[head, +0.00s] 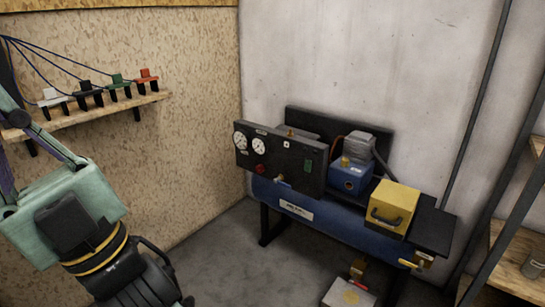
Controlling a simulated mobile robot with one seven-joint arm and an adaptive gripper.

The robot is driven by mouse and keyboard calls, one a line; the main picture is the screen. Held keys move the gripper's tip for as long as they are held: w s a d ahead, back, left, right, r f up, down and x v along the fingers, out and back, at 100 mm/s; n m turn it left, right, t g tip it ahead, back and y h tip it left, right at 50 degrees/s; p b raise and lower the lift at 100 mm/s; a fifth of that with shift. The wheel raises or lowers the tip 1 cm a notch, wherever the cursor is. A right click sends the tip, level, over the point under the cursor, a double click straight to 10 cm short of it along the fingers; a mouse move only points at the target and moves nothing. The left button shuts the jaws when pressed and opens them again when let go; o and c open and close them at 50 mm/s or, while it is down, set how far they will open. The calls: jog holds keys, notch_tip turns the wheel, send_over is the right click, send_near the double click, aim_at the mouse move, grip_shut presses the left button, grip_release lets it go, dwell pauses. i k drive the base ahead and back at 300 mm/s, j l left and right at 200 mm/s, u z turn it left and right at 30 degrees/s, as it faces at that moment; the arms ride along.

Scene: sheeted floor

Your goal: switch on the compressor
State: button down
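The compressor stands at the wall in the head view, with a long blue tank (335,222) on dark legs. A dark upright panel (280,158) at its front left carries two white round gauges, a red round control (260,169) and a green switch-like part (308,166). The switch's position is too small to tell. A blue and grey motor unit (350,175) sits behind the panel on the right. My gripper (168,283) is at the lower left, well apart from the compressor. Its fingers are partly cut off by the bottom edge, so their opening is unclear.
A yellow box with a black handle (393,207) sits on the compressor's right end. A pale box (348,293) lies on the floor in front. A wooden shelf (95,110) holds several coloured clamp-like items. A rack (510,262) stands right. Grey floor (222,250) is clear left of the compressor.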

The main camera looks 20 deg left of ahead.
aim_at(308, 164)
jog(key=i+j, duration=1)
jog(key=j+u, duration=0.05)
jog(key=j, duration=0.05)
